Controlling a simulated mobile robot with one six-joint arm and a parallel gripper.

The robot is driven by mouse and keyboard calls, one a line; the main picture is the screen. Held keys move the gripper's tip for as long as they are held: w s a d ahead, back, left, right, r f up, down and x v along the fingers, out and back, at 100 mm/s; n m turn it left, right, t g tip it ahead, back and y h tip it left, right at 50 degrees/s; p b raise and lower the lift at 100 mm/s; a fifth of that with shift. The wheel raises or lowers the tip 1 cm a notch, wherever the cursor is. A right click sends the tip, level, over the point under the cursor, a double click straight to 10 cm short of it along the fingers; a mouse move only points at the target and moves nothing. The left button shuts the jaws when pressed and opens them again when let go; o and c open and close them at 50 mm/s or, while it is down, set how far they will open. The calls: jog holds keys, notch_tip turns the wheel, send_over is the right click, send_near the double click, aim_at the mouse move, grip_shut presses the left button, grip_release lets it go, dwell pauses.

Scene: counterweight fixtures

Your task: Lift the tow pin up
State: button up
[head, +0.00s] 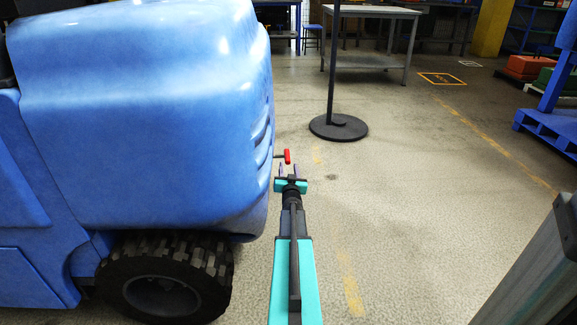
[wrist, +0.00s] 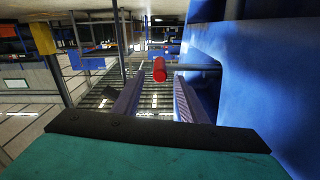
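The tow pin (head: 287,156) has a red handle on a thin dark rod that reaches out from the rear of the blue forklift (head: 150,120). My gripper (head: 289,169) is open, with its two purple-grey fingers pointing at the red handle from the near side. In the wrist view, the red handle of the tow pin (wrist: 159,70) sits in the gap between the fingertips, seemingly at or just beyond them. Neither finger visibly touches it. The rod runs right to the blue body. Where the pin seats is hidden.
The forklift's body and black tyre (head: 165,280) stand close left of my arm. A dark post on a round base (head: 338,127) stands beyond the pin. A workbench (head: 370,12) is at the back and a blue pallet (head: 548,130) at right. The floor between is clear.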

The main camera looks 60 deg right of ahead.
aim_at(288, 163)
jog(key=shift+b+x, duration=0.5)
jog(key=shift+x, duration=1.4)
grip_shut()
